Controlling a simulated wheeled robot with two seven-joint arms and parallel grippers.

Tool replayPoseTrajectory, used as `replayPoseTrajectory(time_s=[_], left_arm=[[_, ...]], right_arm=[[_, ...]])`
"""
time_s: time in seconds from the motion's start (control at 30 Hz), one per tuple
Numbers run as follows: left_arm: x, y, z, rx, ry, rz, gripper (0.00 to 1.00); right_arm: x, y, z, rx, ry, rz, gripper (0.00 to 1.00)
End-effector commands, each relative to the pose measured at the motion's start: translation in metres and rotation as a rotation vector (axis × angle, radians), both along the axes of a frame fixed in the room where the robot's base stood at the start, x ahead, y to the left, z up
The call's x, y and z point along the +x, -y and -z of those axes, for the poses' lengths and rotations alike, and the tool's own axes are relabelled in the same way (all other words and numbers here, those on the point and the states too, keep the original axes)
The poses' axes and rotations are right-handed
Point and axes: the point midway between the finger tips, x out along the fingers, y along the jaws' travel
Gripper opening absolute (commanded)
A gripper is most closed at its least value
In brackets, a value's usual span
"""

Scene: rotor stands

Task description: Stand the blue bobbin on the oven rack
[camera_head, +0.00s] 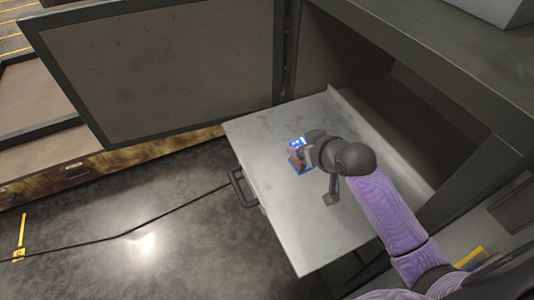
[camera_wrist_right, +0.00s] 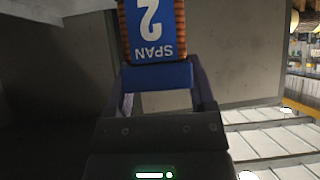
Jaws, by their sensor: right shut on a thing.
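The blue bobbin (camera_head: 296,143) has blue ends and an orange-brown wound middle. In the right wrist view its blue face (camera_wrist_right: 153,28) shows a white "2" and "SPAN", upside down. My right gripper (camera_head: 304,153) is shut on the bobbin, and its fingers (camera_wrist_right: 158,78) close around the blue end nearest the wrist camera. The oven rack (camera_head: 307,237) is a flat light-grey plate pulled out of the dark oven. The bobbin is over the rack's left part; I cannot tell whether its lower end touches the plate. My left gripper is out of view.
The oven door (camera_head: 150,70) stands open at the left. The rack has a dark handle (camera_head: 240,187) on its front edge. The oven opening (camera_head: 400,120) lies to the right. A black cable (camera_head: 120,236) crosses the floor. The rest of the rack plate is bare.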

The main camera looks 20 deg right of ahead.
Motion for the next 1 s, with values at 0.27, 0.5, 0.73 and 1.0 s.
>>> replayPoseTrajectory(time_s=[0.27,0.5,0.73,1.0], left_arm=[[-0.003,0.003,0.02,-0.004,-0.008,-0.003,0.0],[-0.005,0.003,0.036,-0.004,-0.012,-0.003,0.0],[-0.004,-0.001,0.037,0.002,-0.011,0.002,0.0],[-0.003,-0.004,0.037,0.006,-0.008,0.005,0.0]], right_arm=[[0.0,0.009,0.064,0.002,-0.001,0.046,0.0],[0.0,0.009,0.102,0.001,0.0,0.045,0.0],[0.0,0.009,0.107,0.001,0.003,0.043,0.0],[0.0,0.009,0.11,0.0,0.002,0.043,0.98]])
